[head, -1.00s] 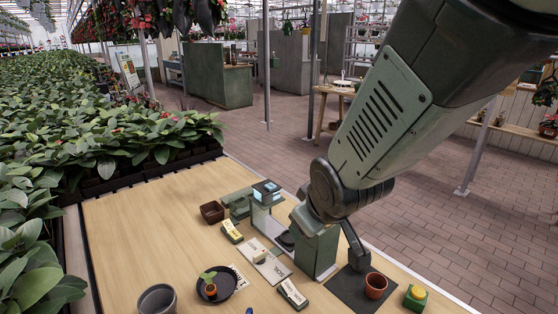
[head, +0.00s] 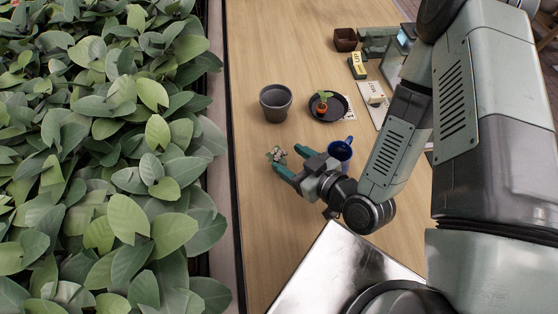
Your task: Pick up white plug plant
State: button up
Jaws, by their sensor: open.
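The white plug plant (head: 277,155) is a small tuft with pale whitish parts and green leaves. It is low on the wooden table in the head view, just left of my fingertips. My gripper (head: 292,162) has teal fingers pointing left toward it. The fingers are open and spread, with the plant beside or between their tips; I cannot tell which. The lower part of the plant is hard to make out.
A dark grey pot (head: 276,103) stands beyond the plant. A black saucer (head: 327,116) holds a seedling in an orange pot (head: 321,107). A blue mug (head: 341,149) is close beside my gripper. Dense foliage (head: 110,160) lines the left table edge. Bare table (head: 260,215) lies in front.

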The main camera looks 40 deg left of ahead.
aim_at(280, 156)
jog(key=shift+s+d+f, duration=0.15)
jog(key=shift+f, duration=0.1)
jog(key=shift+a+f, duration=0.2)
jog(key=shift+a, duration=0.1)
jog(key=x, duration=0.6)
jog(key=shift+a, duration=0.1)
jog(key=shift+f, duration=0.1)
jog(key=c, duration=1)
